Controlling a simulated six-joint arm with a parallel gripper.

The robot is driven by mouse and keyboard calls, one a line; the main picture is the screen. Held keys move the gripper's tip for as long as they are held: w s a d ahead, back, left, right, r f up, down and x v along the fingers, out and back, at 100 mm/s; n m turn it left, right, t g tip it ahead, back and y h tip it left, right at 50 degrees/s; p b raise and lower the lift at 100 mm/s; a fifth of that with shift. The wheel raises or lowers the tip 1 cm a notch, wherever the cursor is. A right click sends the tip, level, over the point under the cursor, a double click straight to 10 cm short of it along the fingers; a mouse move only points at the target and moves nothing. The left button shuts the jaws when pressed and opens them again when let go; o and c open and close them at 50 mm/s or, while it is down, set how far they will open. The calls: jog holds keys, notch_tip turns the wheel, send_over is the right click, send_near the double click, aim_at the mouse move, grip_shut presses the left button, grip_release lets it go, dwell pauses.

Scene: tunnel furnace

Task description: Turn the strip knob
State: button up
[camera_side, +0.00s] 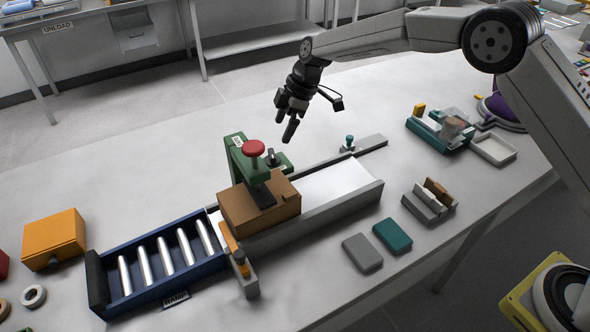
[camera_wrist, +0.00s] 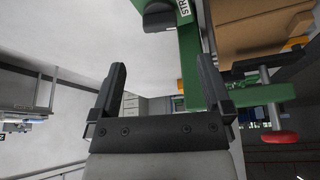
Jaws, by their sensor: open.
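The strip knob (camera_wrist: 160,15) is dark and shows at the top of the wrist view, partly cut off by the frame edge. It sits beside a green plate whose white label (camera_wrist: 184,9) reads "STR", the rest cut off. In the side view a small dark knob (camera_side: 271,156) stands behind the red knob, on the green part. My gripper (camera_side: 284,124) hangs above and behind the green frame, apart from it. Its two black fingers are spread and empty in the wrist view (camera_wrist: 162,68), with the strip knob beyond them.
The green frame (camera_side: 236,160) carries a red knob (camera_side: 254,148) over a brown block (camera_side: 245,209) on the pale track (camera_side: 345,180). A blue roller ramp (camera_side: 132,298) lies left. An orange box (camera_side: 54,240) stands at far left.

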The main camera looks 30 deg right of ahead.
aim_at(273, 153)
jog(key=shift+x, duration=3.9)
jog(key=c, duration=1.3)
jog(key=shift+m, duration=0.3)
jog(key=shift+s+m+t+h, duration=0.1)
jog(key=shift+m+t+h, duration=0.35)
jog(key=shift+m, duration=0.9)
jog(key=shift+m+t+h, duration=0.25)
jog(key=shift+m+t, duration=0.3)
jog(key=shift+m, duration=0.8)
